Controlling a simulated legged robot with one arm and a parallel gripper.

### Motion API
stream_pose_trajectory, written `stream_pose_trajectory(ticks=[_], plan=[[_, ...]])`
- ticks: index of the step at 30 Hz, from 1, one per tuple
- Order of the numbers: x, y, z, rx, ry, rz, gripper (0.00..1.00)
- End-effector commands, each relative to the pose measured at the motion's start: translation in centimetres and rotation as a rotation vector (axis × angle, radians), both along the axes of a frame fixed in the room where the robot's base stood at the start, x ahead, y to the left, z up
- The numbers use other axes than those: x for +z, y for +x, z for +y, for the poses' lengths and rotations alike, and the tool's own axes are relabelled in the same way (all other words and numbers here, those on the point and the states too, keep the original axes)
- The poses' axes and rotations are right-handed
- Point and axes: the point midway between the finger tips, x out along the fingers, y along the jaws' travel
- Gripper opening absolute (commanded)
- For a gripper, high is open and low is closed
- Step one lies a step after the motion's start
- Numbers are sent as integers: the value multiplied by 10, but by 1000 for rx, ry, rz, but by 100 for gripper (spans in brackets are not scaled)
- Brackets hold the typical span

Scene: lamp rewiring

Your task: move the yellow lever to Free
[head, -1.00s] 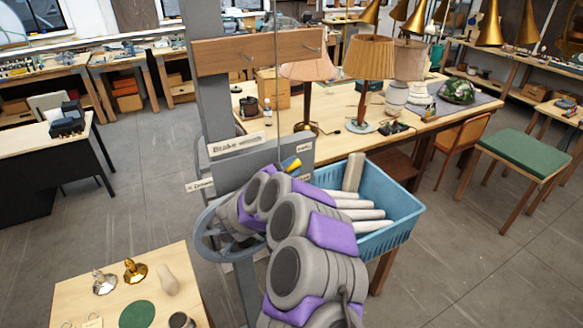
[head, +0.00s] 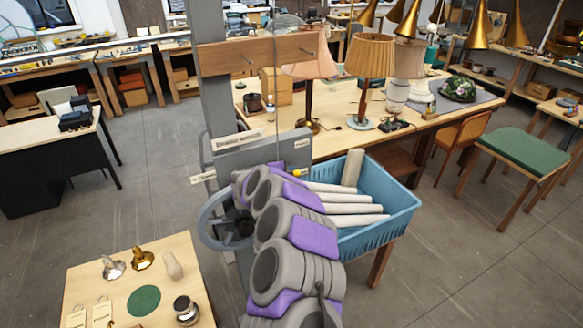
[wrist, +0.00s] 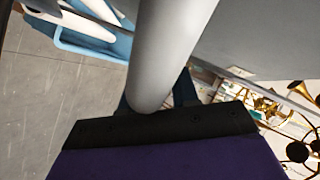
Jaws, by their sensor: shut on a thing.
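The yellow lever shows only as a small yellow piece (head: 297,172) at the right of the grey winch panel in the head view. My arm hides most of it. The label on the panel's upper right (head: 301,143) and the one at its left (head: 203,177) are too small to read surely. In the wrist view my gripper (wrist: 160,118) is shut on a smooth grey bar (wrist: 172,45). I cannot tell whether this bar belongs to the lever. My gripper's tip is hidden behind my arm in the head view.
The grey handwheel (head: 205,228) is left of my arm. A blue basket (head: 385,233) with pale rolls is close at the right. A small table (head: 185,255) with lamp parts stands front left. A workbench with lamps (head: 400,140) is behind.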

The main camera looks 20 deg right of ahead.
Motion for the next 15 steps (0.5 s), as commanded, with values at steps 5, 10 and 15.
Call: stream_pose_trajectory(ticks=[5,10,15], plan=[[-8,-1,1,-3,93,5,0],[-15,-1,3,-2,149,7,0],[-18,-1,3,-3,172,8,0]])
